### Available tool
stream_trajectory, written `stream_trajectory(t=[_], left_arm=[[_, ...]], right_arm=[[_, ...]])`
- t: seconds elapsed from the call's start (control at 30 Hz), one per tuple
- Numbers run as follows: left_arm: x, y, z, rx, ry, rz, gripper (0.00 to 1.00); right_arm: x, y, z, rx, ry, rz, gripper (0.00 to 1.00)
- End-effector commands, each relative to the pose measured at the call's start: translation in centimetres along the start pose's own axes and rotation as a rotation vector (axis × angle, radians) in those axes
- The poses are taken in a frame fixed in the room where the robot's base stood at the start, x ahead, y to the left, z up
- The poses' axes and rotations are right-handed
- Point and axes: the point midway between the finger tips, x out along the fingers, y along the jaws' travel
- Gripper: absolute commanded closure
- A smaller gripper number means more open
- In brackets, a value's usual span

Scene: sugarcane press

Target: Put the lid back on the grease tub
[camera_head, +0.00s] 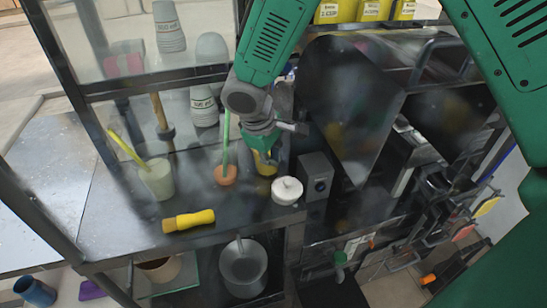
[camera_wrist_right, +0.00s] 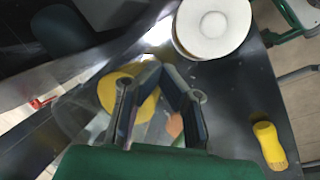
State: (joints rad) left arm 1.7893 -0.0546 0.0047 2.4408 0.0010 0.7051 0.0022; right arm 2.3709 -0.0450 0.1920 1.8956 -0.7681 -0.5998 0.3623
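A round white lid with a small central knob (camera_head: 287,190) is on the dark bench; in the wrist view it shows at the top right (camera_wrist_right: 213,27). Whether it rests on a white tub or directly on the bench is unclear. A yellow tub (camera_head: 265,163) stands just behind and left of it, partly hidden by my right gripper (camera_head: 266,150). In the wrist view, a yellow round thing (camera_wrist_right: 112,92) lies behind the fingers (camera_wrist_right: 160,68). Those fingers converge at their tips, and I see nothing clearly held between them. My left gripper is out of view.
A dark box with a dial (camera_head: 317,177) stands right of the lid. An orange-based green stick (camera_head: 225,175), a pale cup with a yellow handle (camera_head: 158,180) and a yellow-handled brush (camera_head: 188,221) are left. A metal pot (camera_head: 243,268) sits below. Bench between cup and brush is clear.

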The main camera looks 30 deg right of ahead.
Motion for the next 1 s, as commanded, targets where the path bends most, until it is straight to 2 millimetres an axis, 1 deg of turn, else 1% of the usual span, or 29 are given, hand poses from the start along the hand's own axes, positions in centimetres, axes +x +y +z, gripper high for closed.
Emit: stream_trajectory(t=[0.43,0.47,0.5,0.73,0.77,0.8,1.0], left_arm=[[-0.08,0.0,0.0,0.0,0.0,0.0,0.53],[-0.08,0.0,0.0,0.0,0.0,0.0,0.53],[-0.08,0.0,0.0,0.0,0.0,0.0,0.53],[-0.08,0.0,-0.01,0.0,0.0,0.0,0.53],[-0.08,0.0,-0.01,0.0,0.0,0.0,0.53],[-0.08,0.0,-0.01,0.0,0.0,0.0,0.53],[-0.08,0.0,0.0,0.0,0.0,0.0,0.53]], right_arm=[[-0.01,0.08,-0.1,0.0,0.0,0.0,1.0],[-0.01,0.08,-0.1,0.0,0.0,0.0,0.91],[-0.01,0.08,-0.1,0.0,0.0,0.0,0.77],[-0.01,0.08,-0.09,0.0,0.0,0.0,0.77],[-0.01,0.08,-0.09,0.0,0.0,0.0,0.7],[-0.01,0.08,-0.09,0.0,0.0,0.0,0.57],[-0.02,0.09,-0.1,0.0,0.001,0.0,0.57]])
